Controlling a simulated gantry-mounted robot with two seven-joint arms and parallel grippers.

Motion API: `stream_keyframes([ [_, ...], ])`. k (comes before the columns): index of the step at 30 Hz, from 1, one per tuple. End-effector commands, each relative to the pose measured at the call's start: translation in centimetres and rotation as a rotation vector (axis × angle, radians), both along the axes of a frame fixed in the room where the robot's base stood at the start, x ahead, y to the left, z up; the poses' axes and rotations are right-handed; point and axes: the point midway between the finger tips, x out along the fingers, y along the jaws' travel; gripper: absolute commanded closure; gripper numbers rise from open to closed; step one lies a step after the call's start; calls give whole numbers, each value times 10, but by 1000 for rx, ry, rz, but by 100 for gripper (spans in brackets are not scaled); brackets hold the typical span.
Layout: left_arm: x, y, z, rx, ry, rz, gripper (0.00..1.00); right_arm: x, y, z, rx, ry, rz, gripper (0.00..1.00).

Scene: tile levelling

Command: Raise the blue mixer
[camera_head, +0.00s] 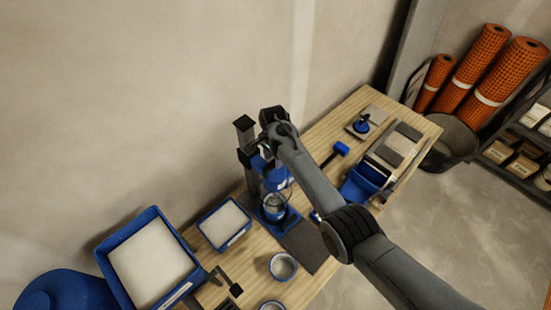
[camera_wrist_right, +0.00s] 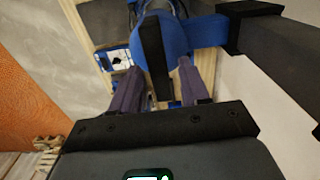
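The blue mixer (camera_head: 274,178) stands on the wooden bench beside a dark upright column (camera_head: 245,140). Its lower end is over a clear container (camera_head: 275,205) on a blue base. My right gripper (camera_wrist_right: 161,75) is at the top of the mixer. In the right wrist view its two fingers stand on either side of a black handle (camera_wrist_right: 155,55) on the mixer's blue head (camera_wrist_right: 185,42). Narrow gaps show beside the handle, so the fingers look open around it. In the head view my right arm hides the fingertips and part of the mixer. My left gripper is not in view.
On the bench (camera_head: 350,108) are a white-filled blue tray (camera_head: 223,223), a small bowl (camera_head: 283,266), a blue bin (camera_head: 362,183) and a blue-headed tool (camera_head: 341,148). A larger blue tray (camera_head: 150,260) is at lower left. The wall is close behind the mixer.

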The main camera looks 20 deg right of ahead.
Motion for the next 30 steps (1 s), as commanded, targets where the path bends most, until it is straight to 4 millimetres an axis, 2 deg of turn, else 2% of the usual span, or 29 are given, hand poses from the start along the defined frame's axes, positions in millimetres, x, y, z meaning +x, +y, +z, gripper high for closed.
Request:
stream_keyframes([
  [8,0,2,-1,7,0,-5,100,-1,-1,-4,0,3,-2,51],
  [14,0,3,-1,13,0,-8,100,-1,-2,6,-2,1,-3,51],
  [30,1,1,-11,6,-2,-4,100,-1,-1,89,-1,0,-2,51],
])
